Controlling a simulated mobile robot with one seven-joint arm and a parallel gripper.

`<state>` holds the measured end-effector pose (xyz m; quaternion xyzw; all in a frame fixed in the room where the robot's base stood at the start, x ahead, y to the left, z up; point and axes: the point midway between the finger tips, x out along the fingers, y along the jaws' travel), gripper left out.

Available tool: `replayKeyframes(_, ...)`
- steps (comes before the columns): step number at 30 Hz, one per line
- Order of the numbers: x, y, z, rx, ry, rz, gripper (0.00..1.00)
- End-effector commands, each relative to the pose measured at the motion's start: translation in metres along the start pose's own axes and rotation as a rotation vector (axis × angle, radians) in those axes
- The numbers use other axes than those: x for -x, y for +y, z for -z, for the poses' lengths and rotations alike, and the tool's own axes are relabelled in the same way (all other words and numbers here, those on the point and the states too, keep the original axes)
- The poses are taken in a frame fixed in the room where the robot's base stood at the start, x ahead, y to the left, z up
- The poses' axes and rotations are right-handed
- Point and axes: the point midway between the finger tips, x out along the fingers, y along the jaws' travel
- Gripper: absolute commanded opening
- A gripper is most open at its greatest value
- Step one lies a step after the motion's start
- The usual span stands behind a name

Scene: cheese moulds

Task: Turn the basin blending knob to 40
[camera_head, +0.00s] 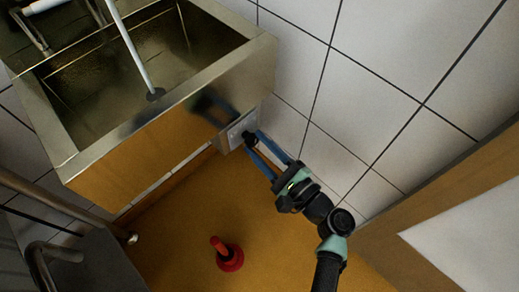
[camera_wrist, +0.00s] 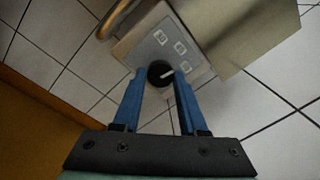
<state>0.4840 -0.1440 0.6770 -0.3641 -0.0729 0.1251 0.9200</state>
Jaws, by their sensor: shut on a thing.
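The basin blending knob (camera_wrist: 160,72) is a round black knob with a white pointer line on a grey metal plate (camera_wrist: 152,48). The pointer points to the right and slightly up in the wrist view. My gripper (camera_wrist: 160,80) has its two blue fingers shut on the knob, one on each side. In the head view my gripper (camera_head: 262,141) reaches the plate (camera_head: 236,130) on the side of the basin (camera_head: 172,100). The knob (camera_head: 249,137) is partly hidden there by the fingers. Small square markings show on the plate, too small to read.
A white tiled wall (camera_head: 380,70) runs behind my arm. A curved metal rail (camera_head: 60,190) is at the left, and a wooden-edged surface (camera_head: 440,215) at the right.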

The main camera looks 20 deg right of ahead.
Motion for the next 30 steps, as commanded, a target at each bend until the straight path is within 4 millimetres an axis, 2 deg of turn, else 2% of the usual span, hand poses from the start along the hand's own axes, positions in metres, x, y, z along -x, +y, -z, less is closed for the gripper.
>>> replayKeyframes(10, 0.0007, 0.0008, 0.0018, 0.152, -0.009, 0.001, 0.00)
replayKeyframes(26, 0.0008, -0.0002, 0.0012, 0.179, -0.010, 0.002, 0.00)
replayKeyframes(27, 0.0008, -0.0001, 0.0012, 0.179, -0.010, 0.002, 0.43)
replayKeyframes(30, 0.0007, -0.0002, 0.0011, 0.179, -0.010, 0.002, 0.61)
